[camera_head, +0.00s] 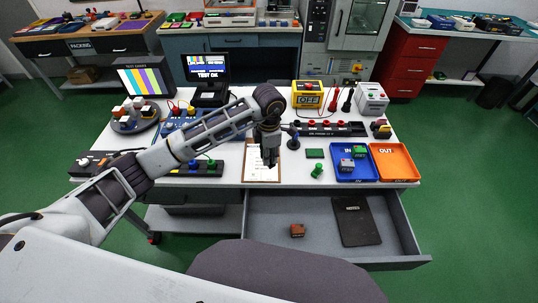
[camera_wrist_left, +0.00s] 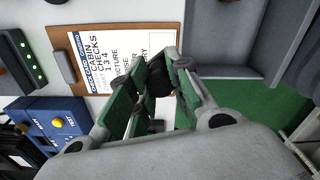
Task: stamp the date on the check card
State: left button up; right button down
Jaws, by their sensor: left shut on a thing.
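The check card is white paper on a brown clipboard (camera_head: 262,175), which lies at the table's front edge. In the left wrist view the card (camera_wrist_left: 110,45) shows printed lines, with "CABIN CHECKS" readable. My left gripper (camera_head: 269,156) hangs pointing down over the clipboard and hides part of the card. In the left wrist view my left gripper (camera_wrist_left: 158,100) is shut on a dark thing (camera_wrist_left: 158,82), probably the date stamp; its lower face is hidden. I cannot tell the gap between it and the card. My right gripper is not in view.
A dark green pad (camera_head: 315,153) and a small green knobbed piece (camera_head: 317,171) lie right of the clipboard. A blue IN tray (camera_head: 345,174) and an orange OUT tray (camera_head: 392,165) stand further right. An open drawer (camera_head: 330,256) juts out below, holding a black folder and a brown block.

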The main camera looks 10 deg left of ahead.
pick_arm(q)
jog(key=shift+f, duration=0.15)
